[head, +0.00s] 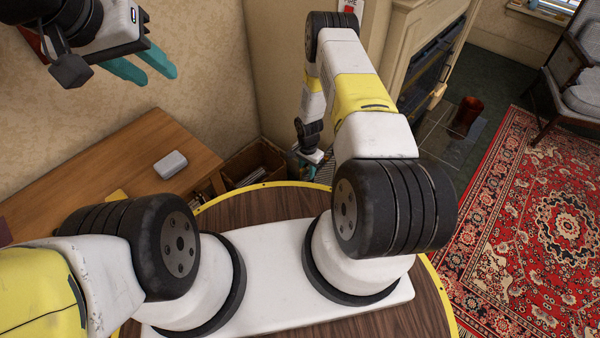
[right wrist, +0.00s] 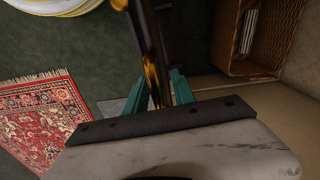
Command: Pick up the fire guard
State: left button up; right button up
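A dark upright piece with a shiny brass edge (right wrist: 152,75) stands between the fingers of my right gripper (right wrist: 158,78) in the right wrist view. It looks like part of the fire guard seen edge-on; most of it is out of that view. The teal fingers are apart on either side of it, and I see no clear grip. In the head view my right arm reaches forward and down, and it hides most of the guard and the right fingertips. My left gripper (head: 146,68) is raised at the upper left, empty, with its teal fingers apart.
The fireplace (head: 432,65) is beyond my right arm. A red-brown bucket (head: 467,111) stands on the hearth. A wicker basket (right wrist: 232,55) is by the wall. A wooden table (head: 125,165) with a grey box (head: 170,164) is at left. A red rug (head: 540,220) lies at right.

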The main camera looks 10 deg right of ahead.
grip_shut()
dwell(1.1)
